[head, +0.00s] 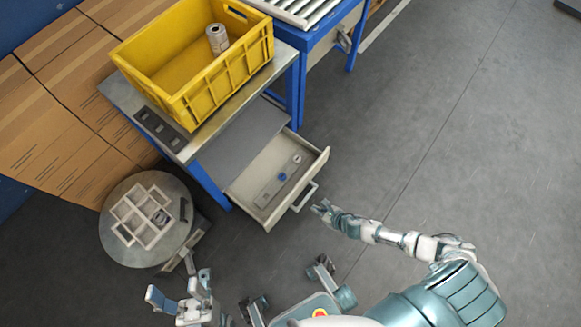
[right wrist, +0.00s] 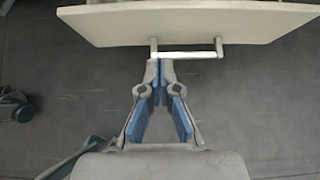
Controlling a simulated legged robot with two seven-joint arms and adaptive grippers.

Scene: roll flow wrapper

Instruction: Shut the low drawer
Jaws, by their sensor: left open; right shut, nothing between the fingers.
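The low drawer (head: 279,178) is pulled out from under the blue-legged bench, with small items lying inside it. Its handle (head: 305,197) is on the front panel and also shows in the right wrist view (right wrist: 187,54). My right gripper (head: 322,207) is shut and empty just in front of the handle. In the right wrist view its fingertips (right wrist: 159,62) are close to the left part of the handle bar; I cannot tell whether they touch. My left gripper (head: 176,285) is open and empty at the lower left, away from the drawer.
A yellow crate (head: 180,98) holding a can (head: 217,38) stands on the bench. A round stool (head: 145,255) with a divided tray (head: 127,213) is left of the drawer. A roller conveyor (head: 303,8) is behind. The floor (head: 430,120) to the right is clear.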

